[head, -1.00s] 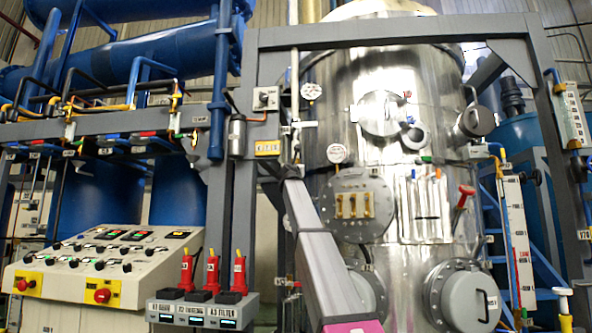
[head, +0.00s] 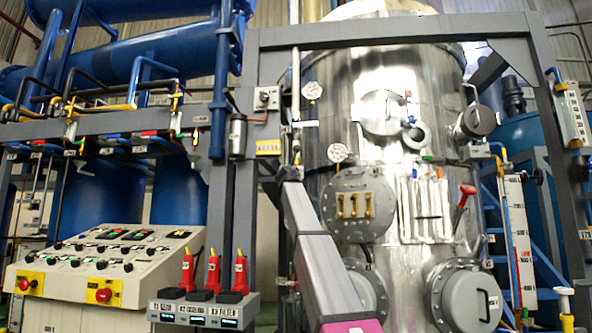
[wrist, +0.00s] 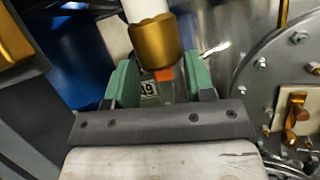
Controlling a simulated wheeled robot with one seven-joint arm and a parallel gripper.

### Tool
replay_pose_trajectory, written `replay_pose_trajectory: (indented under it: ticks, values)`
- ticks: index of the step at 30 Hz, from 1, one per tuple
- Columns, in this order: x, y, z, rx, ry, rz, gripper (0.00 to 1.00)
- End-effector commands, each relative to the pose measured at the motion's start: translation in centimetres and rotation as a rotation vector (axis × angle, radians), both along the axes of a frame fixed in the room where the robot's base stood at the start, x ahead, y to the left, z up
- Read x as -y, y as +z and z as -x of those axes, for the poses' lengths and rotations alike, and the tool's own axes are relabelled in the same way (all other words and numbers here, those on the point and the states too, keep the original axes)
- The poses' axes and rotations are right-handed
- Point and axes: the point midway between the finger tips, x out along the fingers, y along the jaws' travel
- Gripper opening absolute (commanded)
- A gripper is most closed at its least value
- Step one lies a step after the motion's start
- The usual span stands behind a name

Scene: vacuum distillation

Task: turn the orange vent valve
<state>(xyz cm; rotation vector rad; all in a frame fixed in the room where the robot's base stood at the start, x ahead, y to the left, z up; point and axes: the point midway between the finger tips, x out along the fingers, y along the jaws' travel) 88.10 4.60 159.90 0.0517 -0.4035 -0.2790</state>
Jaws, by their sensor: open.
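An orange patch (wrist: 166,74), which looks like part of the orange vent valve, shows between the fingers in the wrist view. It sits just under a brass fitting (wrist: 153,43) on a white pipe, and most of its shape is hidden. My gripper (wrist: 160,82) is open, with one green finger on each side of the orange part. I cannot tell whether either finger touches it. In the head view the valve and the fingers are too small to make out at the far end of my arm.
A steel vessel (head: 410,140) with round flanged ports stands right of my arm. A flange with brass clamps (wrist: 297,112) is close on the right in the wrist view. A grey frame post (head: 243,200) and red-handled units (head: 213,272) stand to the left.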

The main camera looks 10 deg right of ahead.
Motion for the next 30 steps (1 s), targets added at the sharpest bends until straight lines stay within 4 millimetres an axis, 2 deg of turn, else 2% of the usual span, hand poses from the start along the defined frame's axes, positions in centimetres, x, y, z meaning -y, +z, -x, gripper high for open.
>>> replay_pose_trajectory:
  ticks: [1, 3, 10, 14, 30]
  values:
    - [-0.3, -0.6, 1.3, 0.000, 0.001, 0.000, 0.49]
    - [-0.7, -1.2, 2.5, 0.001, 0.001, 0.001, 0.49]
    - [-1.7, -2.6, 5.6, -0.001, 0.000, 0.000, 0.49]
    - [-1.9, -2.7, 6.1, -0.001, 0.000, 0.000, 0.49]
    - [-1.9, -2.7, 6.0, -0.001, 0.000, 0.000, 0.49]
